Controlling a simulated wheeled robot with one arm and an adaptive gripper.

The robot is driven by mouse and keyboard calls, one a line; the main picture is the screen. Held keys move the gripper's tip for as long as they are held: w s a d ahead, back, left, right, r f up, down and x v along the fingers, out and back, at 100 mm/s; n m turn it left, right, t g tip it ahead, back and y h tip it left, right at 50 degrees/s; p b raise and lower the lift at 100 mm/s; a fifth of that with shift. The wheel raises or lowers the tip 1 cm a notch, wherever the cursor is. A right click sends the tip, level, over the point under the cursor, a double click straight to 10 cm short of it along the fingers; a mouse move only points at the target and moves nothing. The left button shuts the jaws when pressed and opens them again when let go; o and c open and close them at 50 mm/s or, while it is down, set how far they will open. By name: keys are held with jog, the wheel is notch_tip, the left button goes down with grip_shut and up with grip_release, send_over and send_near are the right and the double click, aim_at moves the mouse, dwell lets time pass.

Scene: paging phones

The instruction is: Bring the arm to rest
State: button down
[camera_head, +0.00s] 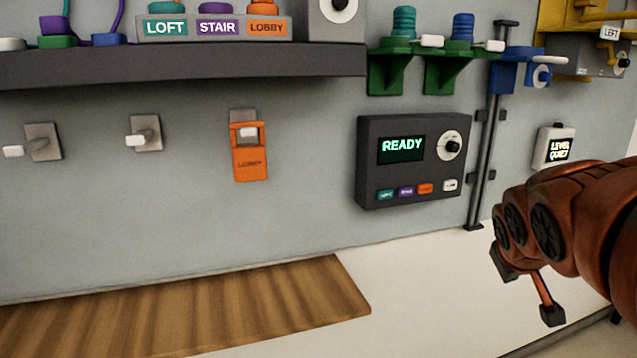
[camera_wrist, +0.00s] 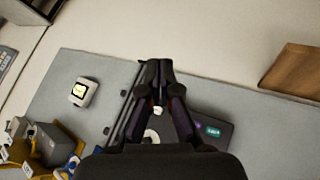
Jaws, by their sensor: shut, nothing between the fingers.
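My gripper (camera_wrist: 157,72) shows in the wrist view with its dark fingertips together, shut and empty. In that view it lies in front of the wall and partly covers the dark panel (camera_wrist: 218,132). In the head view my red-brown arm comes in from the right edge, in front of the wall and the white surface, to the right of the READY panel (camera_head: 375,185).
A dark shelf (camera_head: 180,66) carries LOFT, STAIR and LOBBY labels. Below it are two switches (camera_head: 43,142) (camera_head: 145,133) and an orange LOBBY holder (camera_head: 249,160). A LEVEL QUIET box (camera_head: 554,146) is near my arm. A wooden board (camera_head: 200,310) lies at the lower left.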

jog(key=s+a+f+g+y, duration=0.1)
jog(key=s+a+f+g, duration=0.2)
jog(key=s, duration=0.6)
jog(key=s+a+f+g+y, duration=0.2)
jog(key=s+a+f+g, duration=0.1)
jog(key=s+a+f, duration=0.4)
jog(key=s+a+f+m+g+y, duration=0.1)
jog(key=s+a+f+g, duration=0.2)
jog(key=s+f, duration=0.4)
jog(key=s+a, duration=0.1)
jog(key=s, duration=0.4)
jog(key=shift+a, duration=0.4)
